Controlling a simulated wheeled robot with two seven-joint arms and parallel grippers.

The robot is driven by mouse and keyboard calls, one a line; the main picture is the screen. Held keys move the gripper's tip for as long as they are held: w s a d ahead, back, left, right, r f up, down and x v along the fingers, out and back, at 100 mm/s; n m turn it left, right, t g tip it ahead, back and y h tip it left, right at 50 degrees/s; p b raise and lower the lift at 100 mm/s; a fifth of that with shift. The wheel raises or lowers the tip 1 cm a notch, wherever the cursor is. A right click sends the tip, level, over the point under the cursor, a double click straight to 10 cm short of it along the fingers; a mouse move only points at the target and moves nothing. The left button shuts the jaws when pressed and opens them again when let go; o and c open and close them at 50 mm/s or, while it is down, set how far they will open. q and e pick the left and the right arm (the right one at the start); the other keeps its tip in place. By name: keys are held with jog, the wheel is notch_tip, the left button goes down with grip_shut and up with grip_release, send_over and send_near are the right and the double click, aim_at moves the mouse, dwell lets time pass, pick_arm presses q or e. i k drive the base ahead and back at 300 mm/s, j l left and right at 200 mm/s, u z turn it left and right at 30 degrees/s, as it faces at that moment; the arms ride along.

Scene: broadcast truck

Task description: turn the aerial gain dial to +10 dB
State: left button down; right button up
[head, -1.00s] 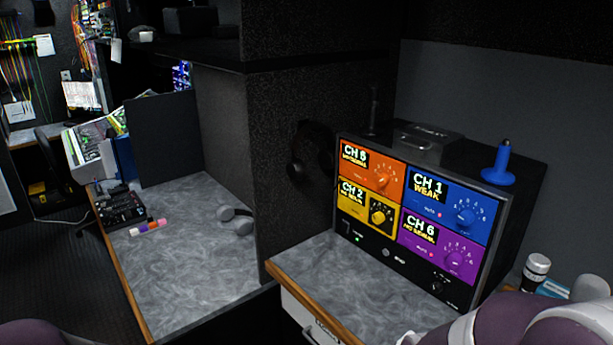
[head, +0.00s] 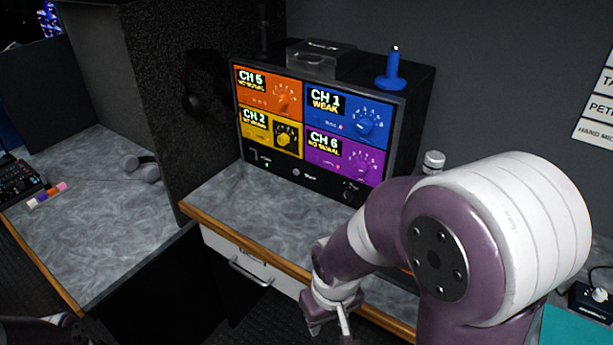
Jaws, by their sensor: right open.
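The receiver unit (head: 318,172) stands on the counter, with orange, blue, yellow and purple channel panels on its face. A small black knob (head: 349,191) sits on the dark strip below the purple panel; its markings are too small to read, and I cannot tell for sure that it is the aerial gain dial. The blue panel reads CH 1 WEAK; the purple reads CH 6 no signal. My right gripper (head: 330,326) is open and empty, pointing down in front of the counter's wooden edge, below and apart from the unit. Only a dark part of my left arm shows at bottom left.
A blue cone-shaped object (head: 391,72) and a grey box (head: 320,58) sit on top of the unit. A white-capped container (head: 433,162) stands to its right. Headphones (head: 142,167) lie on the left desk. The counter before the unit is mostly clear.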

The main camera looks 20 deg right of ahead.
aim_at(347, 197)
jog(key=l+z, duration=0.1)
jog(key=z, duration=0.3)
jog(key=l+z, duration=0.15)
jog(key=z, duration=0.3)
jog(key=l+z, duration=0.15)
jog(key=z, duration=0.25)
jog(key=l+z, duration=0.15)
jog(key=z, duration=0.3)
jog(key=l, duration=0.25)
